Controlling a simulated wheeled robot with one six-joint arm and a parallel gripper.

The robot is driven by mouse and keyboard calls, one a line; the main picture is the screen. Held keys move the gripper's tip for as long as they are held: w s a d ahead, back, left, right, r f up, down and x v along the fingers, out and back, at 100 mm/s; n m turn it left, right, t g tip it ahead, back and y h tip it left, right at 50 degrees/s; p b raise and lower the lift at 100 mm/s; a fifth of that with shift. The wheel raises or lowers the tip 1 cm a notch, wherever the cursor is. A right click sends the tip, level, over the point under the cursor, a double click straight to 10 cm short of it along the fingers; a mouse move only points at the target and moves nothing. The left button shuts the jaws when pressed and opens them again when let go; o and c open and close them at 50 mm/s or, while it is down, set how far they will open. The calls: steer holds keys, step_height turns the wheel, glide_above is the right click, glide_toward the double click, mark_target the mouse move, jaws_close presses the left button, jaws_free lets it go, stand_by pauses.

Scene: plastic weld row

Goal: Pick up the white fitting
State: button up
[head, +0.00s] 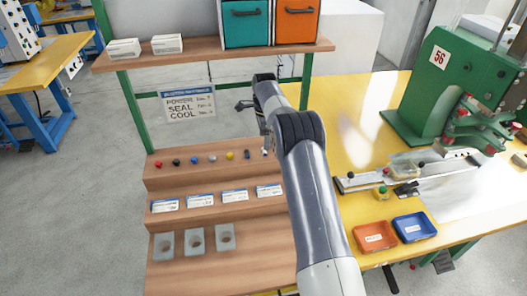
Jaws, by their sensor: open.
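A row of small coloured fittings lies along the top step of the wooden stepped rack (290,222).
A sign (188,104) hangs under the upper shelf (200,55), which holds a teal bin (245,22) and an orange bin (295,22). Labelled cards and grey holed blocks (195,240) occupy lower steps. Right, a yellow table carries a green machine (425,95), red tray (373,236) and blue tray (414,227).

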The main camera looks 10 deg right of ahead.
mark_target(264, 152)
step_height(264, 152, down, 5)
steer(key=shift+s+d+r+p, duration=0.1)
steer(key=shift+s+p, duration=0.05)
steer(key=shift+p, duration=0.6)
steer(key=shift+c, duration=0.5)
steer(key=c, duration=1)
